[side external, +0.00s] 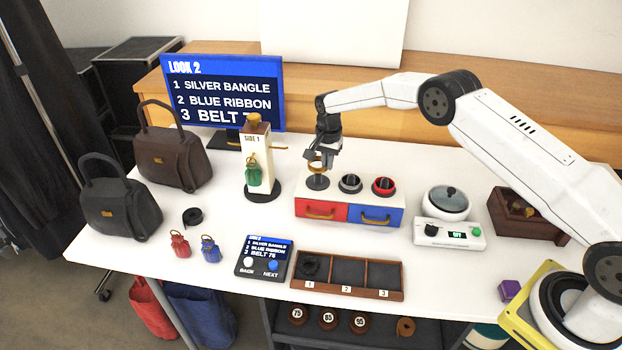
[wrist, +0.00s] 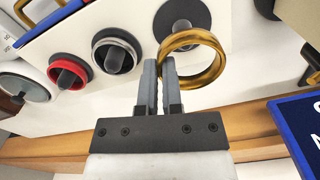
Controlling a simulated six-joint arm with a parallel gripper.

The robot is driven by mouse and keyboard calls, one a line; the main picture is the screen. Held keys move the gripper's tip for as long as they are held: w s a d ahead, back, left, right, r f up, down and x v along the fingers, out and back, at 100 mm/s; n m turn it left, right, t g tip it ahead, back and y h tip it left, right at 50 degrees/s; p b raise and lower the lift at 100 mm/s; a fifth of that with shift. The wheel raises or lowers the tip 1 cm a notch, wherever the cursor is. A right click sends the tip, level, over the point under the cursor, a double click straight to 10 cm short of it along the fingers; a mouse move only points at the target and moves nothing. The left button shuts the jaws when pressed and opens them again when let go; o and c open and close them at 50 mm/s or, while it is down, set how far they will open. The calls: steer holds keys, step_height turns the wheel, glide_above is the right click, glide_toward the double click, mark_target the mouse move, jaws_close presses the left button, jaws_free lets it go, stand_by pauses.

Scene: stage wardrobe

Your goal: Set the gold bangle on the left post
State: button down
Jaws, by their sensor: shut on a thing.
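My gripper (side external: 322,152) is shut on the gold bangle (side external: 315,163), just above the left post (side external: 318,182) of the red and blue drawer box. In the wrist view my fingers (wrist: 158,68) pinch one side of the gold bangle (wrist: 219,66). There the bangle overlaps the edge of the left post's dark round base (wrist: 182,10), and the post appears beyond the ring, not inside it. The exact height gap is hard to tell. The middle post holds a silver bangle (side external: 350,184) and the right post a red one (side external: 384,186).
A cream stand (side external: 257,160) with a green pouch is left of the drawer box (side external: 348,211). A screen (side external: 222,92) stands behind. A white device with a round lid (side external: 446,202) is at right, and a three-slot tray (side external: 347,273) lies in front.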

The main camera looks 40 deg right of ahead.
mark_target(326, 184)
steer(key=shift+f, duration=2.1)
steer(key=shift+f, duration=0.6)
steer(key=c, duration=1.1)
jaws_free()
steer(key=shift+o, duration=0.2)
steer(key=shift+r, duration=5.5)
steer(key=shift+r, duration=0.1)
